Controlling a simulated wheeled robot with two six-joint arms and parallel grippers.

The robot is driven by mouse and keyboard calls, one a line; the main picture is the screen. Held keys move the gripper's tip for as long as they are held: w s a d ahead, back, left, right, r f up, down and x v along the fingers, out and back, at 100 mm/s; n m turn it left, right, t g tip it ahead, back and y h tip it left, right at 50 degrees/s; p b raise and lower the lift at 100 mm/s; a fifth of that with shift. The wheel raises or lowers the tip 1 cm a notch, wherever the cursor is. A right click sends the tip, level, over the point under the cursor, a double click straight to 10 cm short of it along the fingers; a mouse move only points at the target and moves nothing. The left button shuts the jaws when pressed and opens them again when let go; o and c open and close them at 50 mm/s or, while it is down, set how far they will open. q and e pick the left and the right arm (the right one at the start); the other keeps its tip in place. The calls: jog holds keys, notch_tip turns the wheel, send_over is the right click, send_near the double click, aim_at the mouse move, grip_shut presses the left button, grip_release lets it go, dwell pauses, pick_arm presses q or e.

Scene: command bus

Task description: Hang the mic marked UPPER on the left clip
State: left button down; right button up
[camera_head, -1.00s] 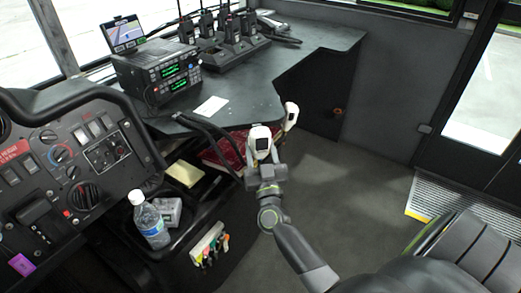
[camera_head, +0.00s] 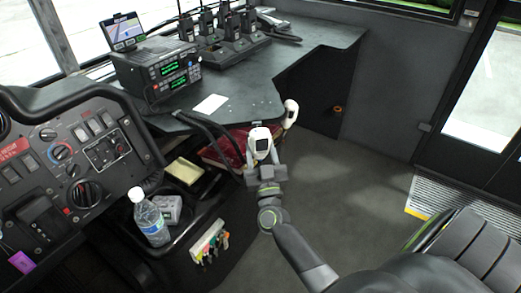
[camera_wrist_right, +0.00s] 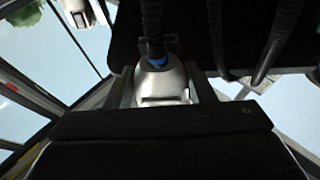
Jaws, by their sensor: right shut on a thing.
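My right gripper (camera_head: 261,164) is shut on a white mic (camera_head: 260,141) with a dark face, held upright at the desk's front edge. In the right wrist view the mic (camera_wrist_right: 162,82) sits between the fingers, with a dark cord and blue ring at its end. A second white mic (camera_head: 291,111) is just to the right and farther back, by the desk edge; a pale device shows at the top left of the wrist view (camera_wrist_right: 76,12). No label is legible on either mic. The left clip cannot be made out. My left gripper is not in view.
Dark cables (camera_head: 217,136) hang close left of the held mic. The desk (camera_head: 262,93) bears a radio unit (camera_head: 168,73), handheld radios (camera_head: 235,35) and a paper (camera_head: 209,104). A bottle (camera_head: 150,220) stands in the console at lower left.

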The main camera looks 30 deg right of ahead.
jog(key=shift+f, duration=0.2)
dwell(0.3)
jog(key=shift+f, duration=0.4)
jog(key=shift+f+b, duration=0.2)
jog(key=shift+b, duration=0.15)
jog(key=shift+f, duration=0.3)
jog(key=shift+f, duration=0.35)
dwell(0.4)
jog(key=o, duration=0.9)
jog(key=shift+o, duration=0.2)
